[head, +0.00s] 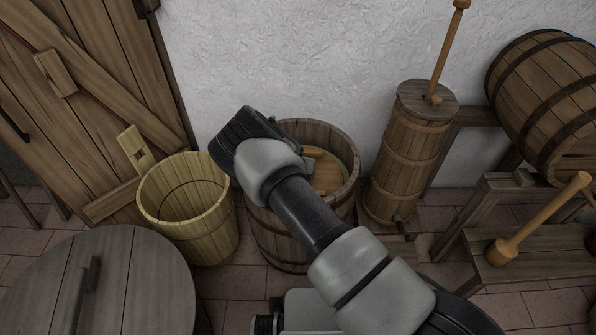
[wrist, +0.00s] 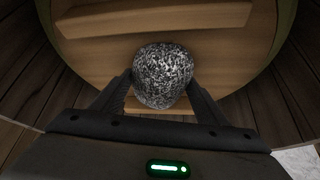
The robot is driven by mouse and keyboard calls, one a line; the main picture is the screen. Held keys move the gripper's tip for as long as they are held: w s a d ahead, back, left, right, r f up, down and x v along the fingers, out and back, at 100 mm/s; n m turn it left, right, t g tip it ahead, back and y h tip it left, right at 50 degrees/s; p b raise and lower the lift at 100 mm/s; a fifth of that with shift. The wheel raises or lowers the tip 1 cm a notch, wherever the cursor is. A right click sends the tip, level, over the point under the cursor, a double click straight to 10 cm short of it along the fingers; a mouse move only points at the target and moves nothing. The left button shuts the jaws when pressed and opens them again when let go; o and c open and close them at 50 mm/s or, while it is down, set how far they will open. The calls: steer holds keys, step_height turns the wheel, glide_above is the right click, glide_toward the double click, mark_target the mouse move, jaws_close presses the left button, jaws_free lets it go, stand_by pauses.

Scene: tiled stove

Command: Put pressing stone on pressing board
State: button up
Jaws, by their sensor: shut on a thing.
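In the wrist view my gripper (wrist: 160,92) is shut on the pressing stone (wrist: 163,72), a rounded, speckled black-and-white stone held between the two fingers. Behind the stone is the pressing board (wrist: 100,55), a round light-wood board with a raised bar across it, inside a wooden tub. In the head view the board (head: 327,175) shows partly inside the dark tub (head: 278,240), and my arm covers much of the tub's opening. The stone and fingertips cannot be made out clearly there. I cannot tell whether the stone touches the board.
A pale empty bucket (head: 188,205) stands left of the tub. A tall churn (head: 410,150) with a pole stands close on the right. A barrel (head: 548,95) rests on a stand at the far right. A round wooden lid (head: 130,280) is at the front left.

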steer(key=o, duration=2.1)
